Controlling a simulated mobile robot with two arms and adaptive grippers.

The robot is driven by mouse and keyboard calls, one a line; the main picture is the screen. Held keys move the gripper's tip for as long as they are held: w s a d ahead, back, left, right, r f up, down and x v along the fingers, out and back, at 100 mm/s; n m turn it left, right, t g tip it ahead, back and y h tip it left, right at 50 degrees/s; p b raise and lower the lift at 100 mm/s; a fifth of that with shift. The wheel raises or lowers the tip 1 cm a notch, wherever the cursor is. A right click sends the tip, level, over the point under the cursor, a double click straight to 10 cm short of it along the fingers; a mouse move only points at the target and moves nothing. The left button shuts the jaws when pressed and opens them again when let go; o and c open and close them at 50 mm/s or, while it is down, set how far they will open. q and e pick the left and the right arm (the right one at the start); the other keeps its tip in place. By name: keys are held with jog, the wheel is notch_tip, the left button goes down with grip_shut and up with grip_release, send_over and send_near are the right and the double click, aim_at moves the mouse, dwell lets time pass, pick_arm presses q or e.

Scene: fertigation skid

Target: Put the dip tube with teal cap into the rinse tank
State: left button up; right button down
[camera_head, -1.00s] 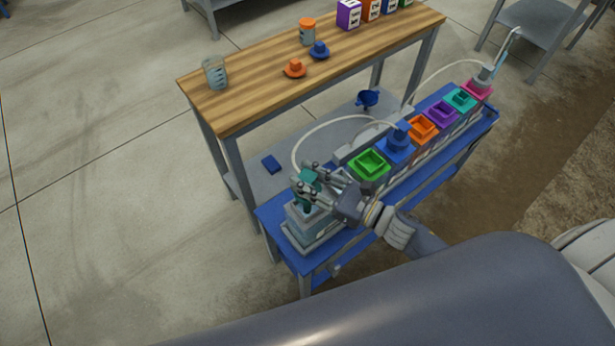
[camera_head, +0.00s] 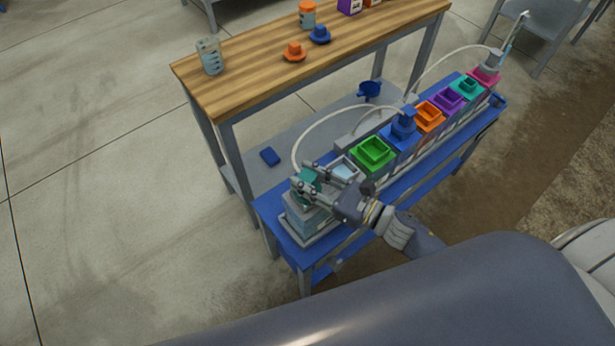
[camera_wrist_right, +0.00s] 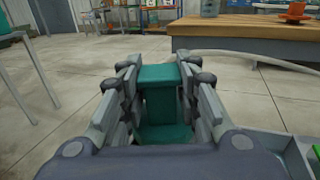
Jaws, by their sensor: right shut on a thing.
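The teal cap (camera_head: 309,176) of the dip tube is between the fingers of my right gripper (camera_head: 309,184), which is shut on it. In the right wrist view the teal cap (camera_wrist_right: 161,100) sits between both fingers. The cap is right above the pale grey-blue tank (camera_head: 310,220) at the near left end of the blue bench, which looks like the rinse tank. The tube below the cap is hidden, so I cannot tell how deep it reaches. A white hose runs from the cap in an arc. My left gripper is not in view.
Along the blue bench (camera_head: 268,212) stand a green-rimmed tank (camera_head: 372,152), a blue-capped tank (camera_head: 403,128) and several other coloured ones. A wooden table (camera_head: 255,75) behind holds a beaker (camera_head: 209,56) and orange and blue caps.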

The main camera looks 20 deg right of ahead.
jog(key=c, duration=1.1)
grip_release()
jog(key=v, duration=1.2)
